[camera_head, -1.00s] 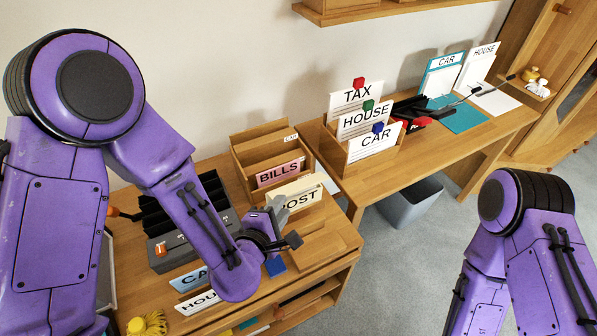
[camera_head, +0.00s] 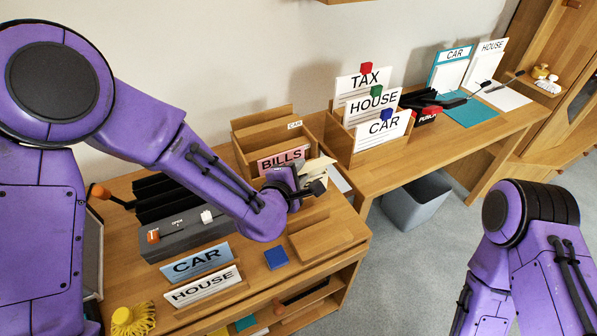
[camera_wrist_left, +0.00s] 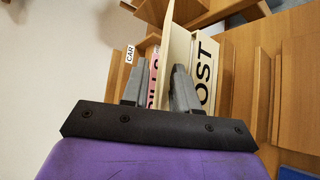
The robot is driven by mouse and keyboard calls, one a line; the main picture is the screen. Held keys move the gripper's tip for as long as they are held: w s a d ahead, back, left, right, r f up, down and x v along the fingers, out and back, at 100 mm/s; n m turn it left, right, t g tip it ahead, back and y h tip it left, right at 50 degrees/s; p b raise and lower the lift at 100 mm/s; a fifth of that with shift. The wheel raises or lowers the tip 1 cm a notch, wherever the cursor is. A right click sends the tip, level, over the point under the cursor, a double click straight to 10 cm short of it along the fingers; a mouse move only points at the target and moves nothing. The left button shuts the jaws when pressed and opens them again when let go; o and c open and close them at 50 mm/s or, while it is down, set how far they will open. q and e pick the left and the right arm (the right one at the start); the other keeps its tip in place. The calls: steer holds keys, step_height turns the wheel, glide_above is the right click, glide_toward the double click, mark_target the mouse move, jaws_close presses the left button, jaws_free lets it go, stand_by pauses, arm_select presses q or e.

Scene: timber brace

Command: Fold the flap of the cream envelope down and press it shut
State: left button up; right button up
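The cream envelope (camera_head: 320,172) stands upright at the front of the sorter, partly hidden behind my left gripper (camera_head: 308,190). In the left wrist view the envelope (camera_wrist_left: 178,40) is a tall cream sheet reaching between the two grey fingers of my left gripper (camera_wrist_left: 158,88). The fingers are apart, with a gap to the left of the sheet; whether the right finger touches it I cannot tell. The POST card (camera_wrist_left: 205,75) is just right of the right finger. I cannot make out the flap's fold. My right gripper is out of view.
The pink BILLS card (camera_head: 282,160) and wooden sorter (camera_head: 240,140) stand close behind. CAR (camera_head: 195,262) and HOUSE (camera_head: 203,286) cards and a blue block (camera_head: 276,259) are in front. A grey bin (camera_head: 415,203) stands on the floor at the right.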

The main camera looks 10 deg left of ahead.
arm_select(q)
jaws_close()
steer(key=shift+s+f+b, duration=0.1)
steer(key=shift+f+b, duration=0.15)
steer(key=shift+b, duration=0.25)
steer(key=shift+s+d+f+m+t+b, duration=0.1)
steer(key=shift+f+m+t+b, duration=0.5)
steer(key=shift+b, duration=1.55)
steer(key=shift+f+m+t+b, duration=0.15)
steer(key=shift+m+t+b, duration=0.85)
steer(key=shift+b, duration=1.2)
steer(key=shift+s+d+f+m+t+b, duration=0.1)
steer(key=shift+f+m+t+b, duration=0.5)
steer(key=shift+b, duration=1.55)
steer(key=shift+r+t, duration=0.3)
jaws_free()
steer(key=shift+f, duration=0.1)
